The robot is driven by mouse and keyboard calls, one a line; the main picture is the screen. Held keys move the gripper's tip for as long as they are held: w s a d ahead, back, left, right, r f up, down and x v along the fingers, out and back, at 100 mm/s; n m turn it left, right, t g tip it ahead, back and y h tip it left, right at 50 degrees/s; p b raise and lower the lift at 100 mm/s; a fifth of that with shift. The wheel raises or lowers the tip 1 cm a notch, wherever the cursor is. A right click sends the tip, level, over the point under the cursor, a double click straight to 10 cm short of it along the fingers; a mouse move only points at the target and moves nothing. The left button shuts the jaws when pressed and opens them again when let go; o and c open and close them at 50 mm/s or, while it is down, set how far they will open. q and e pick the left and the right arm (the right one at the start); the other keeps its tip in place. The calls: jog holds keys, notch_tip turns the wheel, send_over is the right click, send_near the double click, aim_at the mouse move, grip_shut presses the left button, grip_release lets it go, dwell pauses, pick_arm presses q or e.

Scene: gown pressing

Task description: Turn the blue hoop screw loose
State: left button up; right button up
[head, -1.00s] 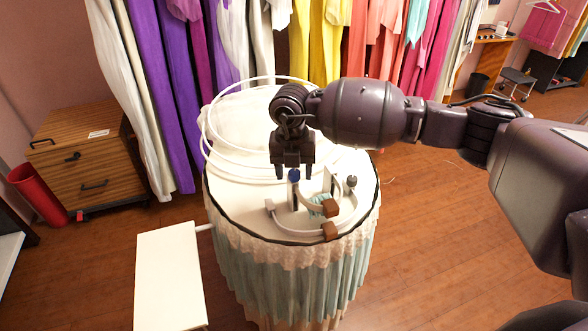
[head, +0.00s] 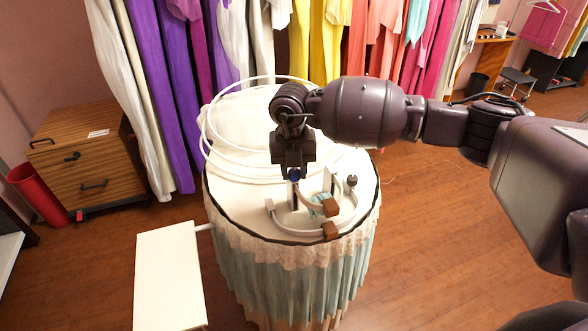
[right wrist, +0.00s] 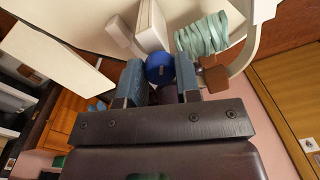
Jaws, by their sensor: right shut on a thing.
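The blue hoop screw (head: 294,174) is a small round blue knob at the top of a white upright piece on the round table (head: 240,215). It also shows in the right wrist view (right wrist: 160,68), between the two fingers. My right gripper (head: 293,168) points down over the table and is shut on the blue screw. In the right wrist view the right gripper (right wrist: 160,82) has one blue-grey finger on each side of the knob. The screw's shaft is hidden. My left gripper is not in view.
Large white hoops (head: 206,140) stand at the table's left and back. A white curved frame with brown blocks (head: 329,230), a teal coil (head: 318,204) and a dark knob (head: 351,181) sit close to the right gripper. A white bench (head: 168,275) stands front left.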

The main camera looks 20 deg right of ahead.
jog(key=n+b, duration=0.1)
jog(key=n, duration=0.5)
jog(key=shift+f, duration=0.1)
jog(key=n+b, duration=0.2)
jog(key=n, duration=0.4)
jog(key=shift+n+t, duration=0.3)
jog(key=shift+n, duration=0.1)
dwell(0.3)
jog(key=o, duration=0.8)
jog(key=shift+o, duration=0.6)
jog(key=shift+r, duration=0.2)
